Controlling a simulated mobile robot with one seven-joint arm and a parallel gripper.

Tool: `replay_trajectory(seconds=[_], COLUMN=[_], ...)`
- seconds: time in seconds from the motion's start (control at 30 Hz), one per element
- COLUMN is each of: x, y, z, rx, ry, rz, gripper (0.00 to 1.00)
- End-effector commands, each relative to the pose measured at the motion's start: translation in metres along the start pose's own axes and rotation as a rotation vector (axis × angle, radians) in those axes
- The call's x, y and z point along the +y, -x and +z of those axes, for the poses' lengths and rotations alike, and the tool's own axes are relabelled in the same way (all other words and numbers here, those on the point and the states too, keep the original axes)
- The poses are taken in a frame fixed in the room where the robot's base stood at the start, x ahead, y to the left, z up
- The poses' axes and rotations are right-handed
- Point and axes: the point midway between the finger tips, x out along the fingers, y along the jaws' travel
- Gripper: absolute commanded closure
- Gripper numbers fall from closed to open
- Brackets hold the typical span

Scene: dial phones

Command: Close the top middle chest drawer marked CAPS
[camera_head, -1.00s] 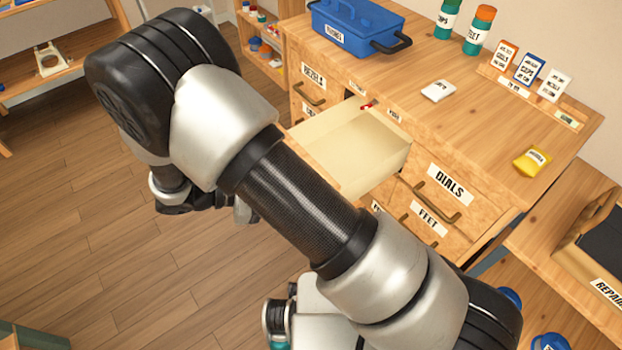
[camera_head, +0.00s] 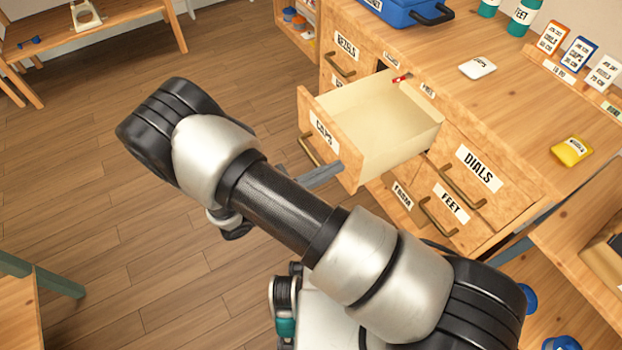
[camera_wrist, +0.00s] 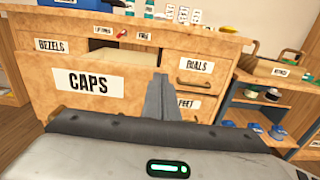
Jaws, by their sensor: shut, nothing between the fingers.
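The CAPS drawer (camera_head: 330,133) is pulled well out of the top middle of the wooden chest (camera_head: 490,125), and its inside looks empty. Its label faces forward, and a brass handle (camera_head: 309,151) sits below the label. In the wrist view the CAPS front (camera_wrist: 125,85) fills the left and middle. My gripper (camera_head: 337,168) is shut and empty, with its fingers pointing at the right part of the drawer front. In the wrist view the shut fingers (camera_wrist: 160,78) overlap the front right of the label. I cannot tell whether the tips touch it.
The DIALS drawer (camera_head: 478,168), FEET drawer (camera_head: 450,200) and BEZELS drawer (camera_head: 346,48) look closed. A blue toolbox (camera_head: 400,10), white packet (camera_head: 478,67) and yellow packet (camera_head: 571,151) are on top. Floor left of the chest is clear.

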Motion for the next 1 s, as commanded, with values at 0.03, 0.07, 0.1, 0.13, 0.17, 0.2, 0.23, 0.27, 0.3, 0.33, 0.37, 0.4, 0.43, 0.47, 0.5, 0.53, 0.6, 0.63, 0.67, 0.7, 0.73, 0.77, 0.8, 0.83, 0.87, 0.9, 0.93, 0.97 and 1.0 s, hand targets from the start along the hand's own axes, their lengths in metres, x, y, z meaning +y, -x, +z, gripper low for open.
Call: replay_trajectory(seconds=[0.03,0.07,0.1,0.13,0.17,0.2,0.23,0.27,0.3,0.33,0.37,0.4,0.43,0.47,0.5,0.53,0.6,0.63,0.67,0.7,0.73,0.77,0.8,0.83,0.87,0.9,0.93,0.97,1.0], x=[0.000,0.000,-0.001,-0.001,0.000,0.000,0.000,0.000,0.000,0.000,0.000,0.000,0.000,0.000,0.000,0.000,0.000,0.000,0.000,0.000,0.000,0.000,0.000,0.000,-0.001,-0.001,-0.001,-0.001,-0.001], y=[-0.010,-0.014,-0.020,-0.023,-0.027,-0.030,-0.033,-0.035,-0.036,-0.037,-0.038,-0.039,-0.039,-0.039,-0.039,-0.039,-0.039,-0.039,-0.039,-0.039,-0.040,-0.040,-0.042,-0.044,-0.047,-0.052,-0.057,-0.062,-0.070], z=[-0.001,-0.001,-0.001,-0.001,-0.001,-0.001,-0.001,-0.001,0.000,0.000,0.000,0.000,0.000,0.000,0.000,0.000,0.000,0.000,0.000,0.000,0.000,0.000,0.000,0.000,0.001,0.001,0.001,0.001,0.001], rx=[-0.001,0.000,0.000,0.000,-0.001,-0.001,0.000,0.000,0.001,0.001,0.001,0.001,0.001,0.001,0.001,0.001,0.001,0.001,0.001,0.000,0.000,0.000,0.000,-0.001,-0.001,-0.001,-0.001,-0.002,-0.002], ry=[0.000,0.000,0.000,0.000,0.000,-0.001,-0.001,-0.001,-0.001,-0.001,-0.001,-0.001,-0.001,-0.001,-0.001,-0.001,-0.001,-0.001,-0.001,-0.001,-0.001,-0.001,0.000,0.000,0.000,0.001,0.001,0.002,0.002], rz=[-0.003,-0.003,-0.002,-0.002,-0.002,-0.002,-0.002,-0.001,0.000,0.000,0.000,0.000,0.000,0.000,0.000,0.000,0.000,0.000,0.000,0.000,0.000,-0.001,-0.001,-0.002,-0.002,-0.003,-0.004,-0.004,-0.004], gripper=[1.00,1.00,1.00,1.00,1.00,1.00,1.00,1.00,1.00,1.00,1.00,1.00,1.00,1.00,1.00,1.00,1.00,1.00,1.00,1.00,1.00,1.00,1.00,1.00,1.00,1.00,1.00,1.00,1.00])
